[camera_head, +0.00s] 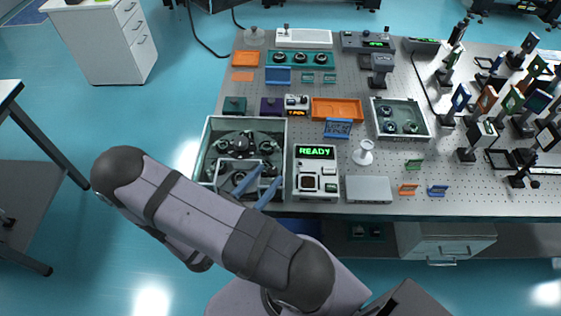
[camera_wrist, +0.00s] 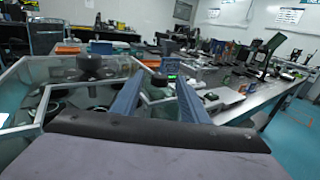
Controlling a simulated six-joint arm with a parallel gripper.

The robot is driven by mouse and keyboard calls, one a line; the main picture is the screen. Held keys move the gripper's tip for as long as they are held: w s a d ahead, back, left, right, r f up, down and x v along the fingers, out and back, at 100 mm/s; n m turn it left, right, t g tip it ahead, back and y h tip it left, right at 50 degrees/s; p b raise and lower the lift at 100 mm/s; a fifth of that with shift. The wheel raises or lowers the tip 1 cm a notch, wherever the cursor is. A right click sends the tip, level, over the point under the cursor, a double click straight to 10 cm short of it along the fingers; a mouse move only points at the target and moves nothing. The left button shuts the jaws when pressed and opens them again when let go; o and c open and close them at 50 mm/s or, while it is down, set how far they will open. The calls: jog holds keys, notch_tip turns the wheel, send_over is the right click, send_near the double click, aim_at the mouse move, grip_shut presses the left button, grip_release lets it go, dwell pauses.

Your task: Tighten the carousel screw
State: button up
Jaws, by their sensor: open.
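The carousel (camera_head: 236,140) is a dark round assembly with several knob-like parts, inside an open-topped grey enclosure (camera_head: 207,130) at the table's front left. I cannot tell which dark knob is its screw. In the wrist view a black knob (camera_wrist: 91,66) stands left of my fingers, inside the enclosure's glass-like walls. My gripper (camera_head: 260,187) is at the enclosure's front right part; its two blue fingers are apart with nothing between them. They also show in the wrist view (camera_wrist: 158,88), pointing away over the enclosure. My arm and fingers hide part of the enclosure's front.
A white instrument (camera_head: 306,182) with a green READY display stands just right of the enclosure. A grey flat box (camera_head: 369,190) and a white stand (camera_head: 363,153) are further right. An orange tray (camera_head: 337,109) lies behind. Several mounted optics crowd the right side.

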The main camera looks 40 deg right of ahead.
aim_at(281, 166)
jog(key=shift+d, duration=0.1)
jog(key=shift+w+d+r+p, duration=0.1)
jog(key=shift+d+p, duration=0.25)
jog(key=shift+d, duration=0.15)
jog(key=shift+p+x, duration=1.15)
jog(key=shift+x, duration=1.95)
grip_shut()
